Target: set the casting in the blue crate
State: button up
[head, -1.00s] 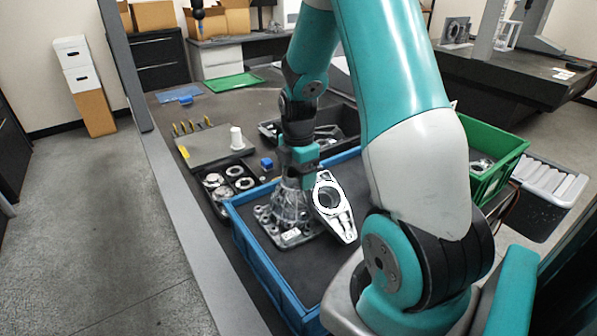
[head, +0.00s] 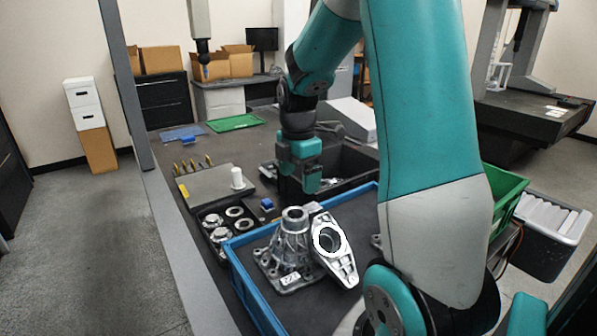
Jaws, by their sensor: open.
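The casting is a grey metal part with a ribbed conical body and a square flanged base (head: 289,252). It stands upright inside the blue crate (head: 253,286), towards the crate's left side. A flat silver arm-shaped part with a large round hole (head: 336,250) leans beside it, and I cannot tell whether the two touch. My gripper (head: 306,188) is open and empty, above and behind the casting and apart from it. My arm hides the right part of the crate.
A black tray with metal rings (head: 226,222) lies left of the crate. A white spool (head: 237,178) stands on a grey plate behind it. A black bin (head: 352,165) is behind my gripper. A green crate (head: 505,190) stands at the right.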

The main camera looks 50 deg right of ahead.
jog(key=s+a+r+m+t+y, duration=0.1)
jog(key=s+a+r+m, duration=0.1)
jog(key=a, duration=0.7)
jog(key=s+a+r+m+y, duration=0.1)
jog(key=a+r, duration=0.2)
jog(key=a, duration=0.7)
jog(key=s+a+m+g+y, duration=0.1)
jog(key=s+a+m, duration=0.4)
jog(key=s+a, duration=0.7)
jog(key=shift+s+a+r+y, duration=0.3)
jog(key=shift+s+r+y, duration=0.2)
jog(key=shift+y, duration=0.1)
